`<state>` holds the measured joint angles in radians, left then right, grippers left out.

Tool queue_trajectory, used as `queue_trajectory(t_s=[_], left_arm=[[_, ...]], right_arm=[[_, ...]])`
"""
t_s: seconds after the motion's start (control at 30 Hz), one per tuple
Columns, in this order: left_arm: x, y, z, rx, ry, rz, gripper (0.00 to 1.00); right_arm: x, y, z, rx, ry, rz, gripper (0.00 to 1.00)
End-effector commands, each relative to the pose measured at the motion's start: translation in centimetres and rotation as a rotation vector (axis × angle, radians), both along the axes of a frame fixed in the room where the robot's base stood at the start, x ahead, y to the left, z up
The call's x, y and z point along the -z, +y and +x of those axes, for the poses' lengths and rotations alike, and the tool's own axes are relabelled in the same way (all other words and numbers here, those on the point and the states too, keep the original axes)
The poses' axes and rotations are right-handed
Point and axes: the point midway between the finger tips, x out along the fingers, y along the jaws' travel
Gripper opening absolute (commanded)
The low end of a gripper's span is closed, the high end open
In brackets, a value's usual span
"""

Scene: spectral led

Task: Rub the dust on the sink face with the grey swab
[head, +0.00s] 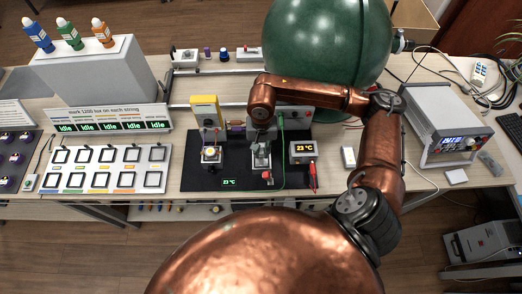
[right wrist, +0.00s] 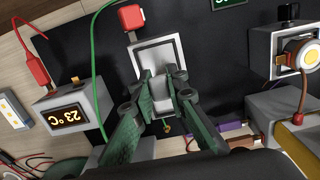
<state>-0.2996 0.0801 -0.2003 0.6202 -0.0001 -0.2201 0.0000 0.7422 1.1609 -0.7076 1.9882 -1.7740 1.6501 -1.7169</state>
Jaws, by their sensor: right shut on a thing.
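My right gripper (head: 261,146) reaches down over the black mat (head: 235,172), at a pale square-faced block that I take to be the sink (right wrist: 157,52). In the right wrist view its green fingers (right wrist: 162,92) are shut on a small grey piece, likely the grey swab (right wrist: 160,84). The fingers overlap the lower part of the sink face. I cannot tell whether the swab touches the face. No dust can be made out on the part that shows. My left gripper is not in view.
A 23 °C display box (head: 303,150) stands right of the sink, with a red clip (head: 313,178) and green wire near. An LED mount (head: 211,154) and yellow meter (head: 206,110) stand left. A large green sphere (head: 325,40) is behind.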

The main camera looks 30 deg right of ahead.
Motion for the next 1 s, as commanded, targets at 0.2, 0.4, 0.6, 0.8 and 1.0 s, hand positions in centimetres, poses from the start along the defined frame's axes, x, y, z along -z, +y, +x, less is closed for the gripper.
queue_trajectory(t_s=[0.2,0.4,0.6,0.8,1.0], left_arm=[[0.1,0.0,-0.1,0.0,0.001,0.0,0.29],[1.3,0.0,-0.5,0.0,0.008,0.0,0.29],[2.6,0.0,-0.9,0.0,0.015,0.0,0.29],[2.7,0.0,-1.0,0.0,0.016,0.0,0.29],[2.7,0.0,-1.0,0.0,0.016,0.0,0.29]], right_arm=[[0.0,-0.1,0.2,0.001,-0.001,-0.001,0.0],[0.3,-0.9,1.5,0.002,-0.002,-0.001,0.0],[0.5,-2.0,3.3,0.003,0.0,-0.002,0.0],[0.2,-2.3,3.7,0.001,0.001,-0.001,0.0],[0.2,-2.3,3.7,0.002,0.0,-0.002,0.0]])
